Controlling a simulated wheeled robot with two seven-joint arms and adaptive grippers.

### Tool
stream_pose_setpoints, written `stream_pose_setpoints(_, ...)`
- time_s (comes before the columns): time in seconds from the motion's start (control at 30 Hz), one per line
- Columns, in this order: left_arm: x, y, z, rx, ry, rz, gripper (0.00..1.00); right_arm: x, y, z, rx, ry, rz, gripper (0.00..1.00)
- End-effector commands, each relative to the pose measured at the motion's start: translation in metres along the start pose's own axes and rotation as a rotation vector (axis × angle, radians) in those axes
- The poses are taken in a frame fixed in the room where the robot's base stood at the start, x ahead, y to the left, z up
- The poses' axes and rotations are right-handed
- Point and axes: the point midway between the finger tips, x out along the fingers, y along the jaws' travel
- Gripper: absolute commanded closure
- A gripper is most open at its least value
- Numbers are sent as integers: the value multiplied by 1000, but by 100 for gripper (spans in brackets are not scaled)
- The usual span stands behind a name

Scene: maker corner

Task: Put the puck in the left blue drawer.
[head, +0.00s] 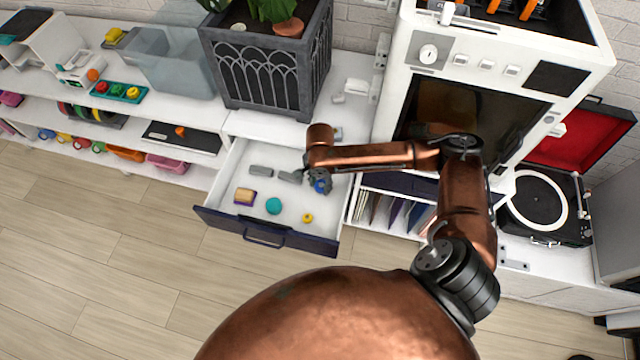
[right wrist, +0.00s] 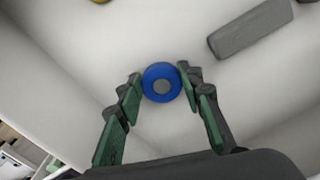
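The puck (right wrist: 162,83) is a blue disc with a grey centre. In the right wrist view it sits between the green-padded fingertips of my right gripper (right wrist: 161,80), which look closed on its two sides. In the head view the puck (head: 321,186) shows as a blue spot at my right gripper (head: 317,180), over the right part of the open drawer. The drawer (head: 265,237) has a dark blue front and a white inside. How high the puck is above the drawer floor is hard to tell. My left gripper is out of view.
In the drawer lie a teal round thing (head: 273,206), a small yellow piece (head: 307,218), a tan and purple block (head: 244,196) and grey blocks (head: 261,171). A planter (head: 268,65) stands above. A white oven cabinet (head: 480,62) and a record player (head: 540,205) are at the right.

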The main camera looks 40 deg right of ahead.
Motion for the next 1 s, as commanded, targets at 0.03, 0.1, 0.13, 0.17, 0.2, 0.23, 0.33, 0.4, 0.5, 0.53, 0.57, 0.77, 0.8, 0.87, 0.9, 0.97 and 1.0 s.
stream_pose_setpoints(0.03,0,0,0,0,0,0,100,0,0,0,0,0,0,63)
stream_pose_setpoints(0.1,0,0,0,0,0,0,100,0,0,0,0,0,0,58)
stream_pose_setpoints(0.13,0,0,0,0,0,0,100,0,0,0,0,0,0,56)
stream_pose_setpoints(0.17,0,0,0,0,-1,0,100,0,0,0,0,0,0,54)
stream_pose_setpoints(0.2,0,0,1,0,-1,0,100,0,0,0,0,0,0,52)
stream_pose_setpoints(0.23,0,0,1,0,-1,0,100,0,0,0,0,0,0,49)
stream_pose_setpoints(0.33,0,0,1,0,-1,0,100,0,0,0,0,0,0,48)
stream_pose_setpoints(0.4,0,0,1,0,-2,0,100,0,0,0,0,0,0,48)
stream_pose_setpoints(0.5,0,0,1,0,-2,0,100,0,0,0,0,0,0,48)
stream_pose_setpoints(0.53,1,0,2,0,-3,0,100,-1,0,0,-1,1,0,48)
stream_pose_setpoints(0.57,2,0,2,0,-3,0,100,-1,0,0,-1,1,0,48)
stream_pose_setpoints(0.77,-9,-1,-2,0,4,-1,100,-31,-1,0,-1,1,-4,48)
stream_pose_setpoints(0.8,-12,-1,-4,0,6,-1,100,-40,0,0,-1,2,-4,48)
stream_pose_setpoints(0.87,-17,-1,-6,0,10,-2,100,-54,-1,-1,0,3,-5,48)
stream_pose_setpoints(0.9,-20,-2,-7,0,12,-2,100,-63,-1,0,-1,2,-5,48)
stream_pose_setpoints(0.97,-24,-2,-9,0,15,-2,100,-75,-1,0,-1,2,-5,48)
stream_pose_setpoints(1.0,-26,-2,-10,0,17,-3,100,-84,-1,0,-1,2,-5,48)
